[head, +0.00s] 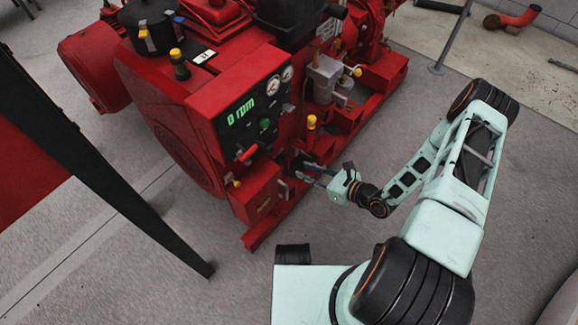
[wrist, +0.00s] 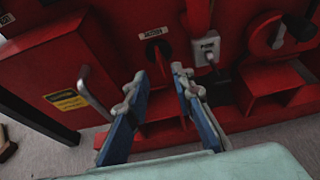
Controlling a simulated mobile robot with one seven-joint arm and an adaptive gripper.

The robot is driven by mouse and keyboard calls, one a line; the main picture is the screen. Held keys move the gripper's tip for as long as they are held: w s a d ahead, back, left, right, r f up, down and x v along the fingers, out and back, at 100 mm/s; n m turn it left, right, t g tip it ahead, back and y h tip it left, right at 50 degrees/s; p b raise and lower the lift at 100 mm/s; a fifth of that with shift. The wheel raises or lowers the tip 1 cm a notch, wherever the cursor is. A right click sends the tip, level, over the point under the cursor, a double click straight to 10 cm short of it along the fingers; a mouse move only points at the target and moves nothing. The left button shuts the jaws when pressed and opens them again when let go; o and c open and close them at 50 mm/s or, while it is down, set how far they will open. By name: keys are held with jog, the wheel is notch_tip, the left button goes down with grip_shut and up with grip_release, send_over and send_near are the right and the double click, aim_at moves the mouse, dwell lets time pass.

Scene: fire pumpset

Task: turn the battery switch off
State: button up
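A dark rotary switch (wrist: 157,50) sits on the red pumpset face under a small white label (wrist: 156,33) too small to read surely; it appears to be the battery switch. My gripper (wrist: 158,80) is open, with its two blue fingers and grey tips apart and nothing between them. The switch shows just beyond the gap between the tips, and I see no clear contact. In the head view my gripper (head: 309,171) reaches in from the right to the lower side of the red pumpset (head: 225,85). The switch cannot be made out there.
A metal lever handle (wrist: 93,93) stands out left of my fingers, by a red box with a yellow caution label (wrist: 66,100). A grey socket with a plug (wrist: 206,48) is to the right. Red ledges lie below.

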aim_at(287, 164)
jog(key=b+x, duration=0.2)
jog(key=x, duration=0.6)
jog(key=shift+f, duration=0.1)
grip_shut()
